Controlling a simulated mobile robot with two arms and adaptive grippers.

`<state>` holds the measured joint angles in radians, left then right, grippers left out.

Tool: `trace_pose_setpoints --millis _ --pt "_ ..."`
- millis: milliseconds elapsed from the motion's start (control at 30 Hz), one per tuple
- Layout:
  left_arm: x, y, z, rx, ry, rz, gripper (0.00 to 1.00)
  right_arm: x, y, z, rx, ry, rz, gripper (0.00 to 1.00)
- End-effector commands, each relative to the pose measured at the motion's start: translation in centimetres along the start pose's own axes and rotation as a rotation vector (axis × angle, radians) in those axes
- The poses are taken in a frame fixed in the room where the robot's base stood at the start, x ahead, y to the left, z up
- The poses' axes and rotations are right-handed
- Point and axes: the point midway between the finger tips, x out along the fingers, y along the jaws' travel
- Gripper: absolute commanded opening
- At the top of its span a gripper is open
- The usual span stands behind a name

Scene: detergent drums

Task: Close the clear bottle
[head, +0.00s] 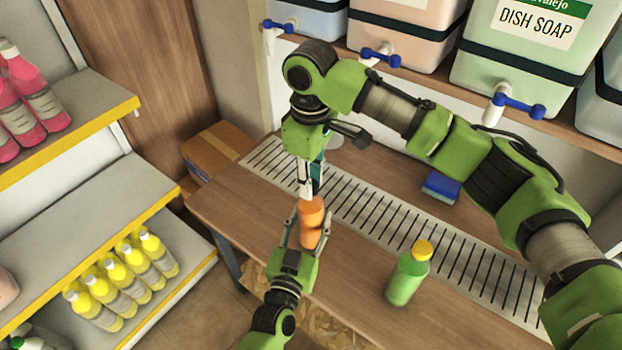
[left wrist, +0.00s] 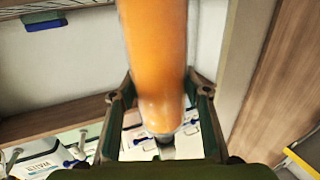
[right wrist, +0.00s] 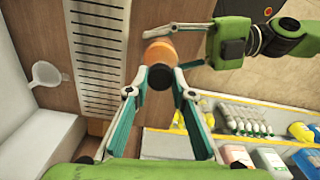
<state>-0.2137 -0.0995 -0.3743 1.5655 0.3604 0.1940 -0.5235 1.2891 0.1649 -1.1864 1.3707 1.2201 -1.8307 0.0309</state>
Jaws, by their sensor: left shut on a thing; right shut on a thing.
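The bottle (head: 311,236) is filled with orange and stands upright over the front edge of the table. My left gripper (head: 305,222) is shut around its body; the bottle also fills the middle of the left wrist view (left wrist: 157,60). My right gripper (head: 307,190) points down from above at the bottle's top. In the right wrist view, its fingertips (right wrist: 158,75) are shut on a dark round cap (right wrist: 158,78), in line with the orange bottle (right wrist: 160,52). I cannot tell whether the cap touches the bottle's neck.
A green bottle with a yellow cap (head: 408,273) stands on the table, right of the orange one. A blue sponge (head: 441,187) lies behind the slotted grate (head: 440,253). Drums with blue taps (head: 519,105) line the back shelf. Shelves with yellow bottles (head: 119,272) stand left.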

Motion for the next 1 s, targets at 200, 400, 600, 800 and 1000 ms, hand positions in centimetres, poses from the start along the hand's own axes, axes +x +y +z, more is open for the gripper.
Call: trace_pose_setpoints --millis 200,400,600,800,1000 --pt "0.0 0.0 0.1 0.000 -0.002 0.000 0.00 0.1 -0.2 -0.1 0.414 0.000 -0.004 0.00" --pt "0.0 0.0 0.1 0.000 -0.002 0.000 0.00 0.0 -0.1 0.0 0.544 0.001 -0.001 0.00" --pt "0.0 0.0 0.1 0.001 -0.002 0.000 0.00 0.0 -0.1 0.0 0.541 0.001 -0.001 0.42" --pt "0.0 0.0 0.1 0.001 -0.002 0.000 0.00 0.0 0.0 0.0 0.540 0.001 0.000 0.42" --pt "0.0 0.0 0.1 0.001 -0.002 0.000 0.00 -1.1 0.0 -0.1 0.540 0.002 0.001 0.42"
